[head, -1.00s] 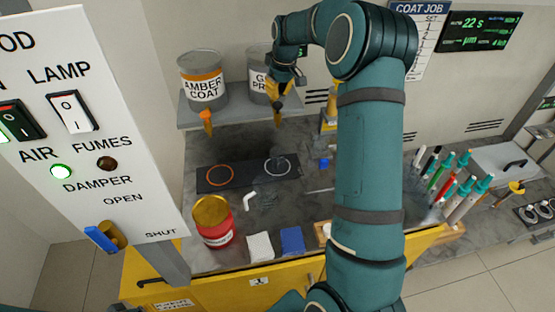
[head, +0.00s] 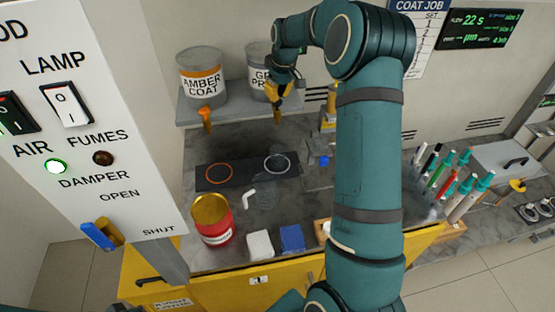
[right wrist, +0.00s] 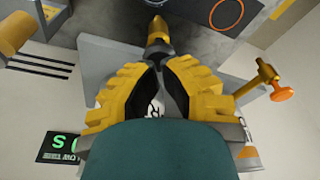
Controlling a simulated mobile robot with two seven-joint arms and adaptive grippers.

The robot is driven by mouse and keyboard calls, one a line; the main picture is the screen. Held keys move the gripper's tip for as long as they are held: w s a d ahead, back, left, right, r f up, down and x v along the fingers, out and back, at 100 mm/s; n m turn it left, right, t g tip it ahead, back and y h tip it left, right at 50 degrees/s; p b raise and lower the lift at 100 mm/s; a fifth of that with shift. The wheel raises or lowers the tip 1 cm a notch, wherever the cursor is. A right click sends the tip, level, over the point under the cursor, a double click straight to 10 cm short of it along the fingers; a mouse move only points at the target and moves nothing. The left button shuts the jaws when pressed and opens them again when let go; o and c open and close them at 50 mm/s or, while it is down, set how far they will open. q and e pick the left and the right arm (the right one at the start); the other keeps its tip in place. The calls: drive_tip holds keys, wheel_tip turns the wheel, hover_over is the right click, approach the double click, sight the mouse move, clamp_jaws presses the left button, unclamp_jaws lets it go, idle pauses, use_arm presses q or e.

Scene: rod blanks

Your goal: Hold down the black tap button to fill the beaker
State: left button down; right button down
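The grey-primer tank (head: 257,60) stands on the wall shelf, partly hidden by my right arm. Its gold tap spout (head: 278,117) points down and also shows in the right wrist view (right wrist: 158,28). My right gripper (head: 284,88) is at this tap, with its yellow fingers closed together (right wrist: 159,68) and nothing visibly held. The black button is mostly hidden behind the fingertips; I cannot tell whether it is pressed. A faint clear beaker (head: 265,190) seems to stand in front of the white ring on the dark mat. No liquid is visible in it. My left gripper is out of view.
The amber-coat tank (head: 203,77) with its orange tap (head: 205,118) is left on the shelf. A red can (head: 212,222), white block (head: 260,245) and blue block (head: 292,239) stand near the front edge. A switch panel (head: 90,130) fills the left.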

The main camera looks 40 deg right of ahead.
drive_tip(key=shift+f+b, duration=0.5)
drive_tip(key=shift+f, duration=0.85)
idle(1.7)
wheel_tip(320, 180, up, 7)
drive_tip(key=p, duration=0.5)
drive_tip(key=shift+r, duration=0.15)
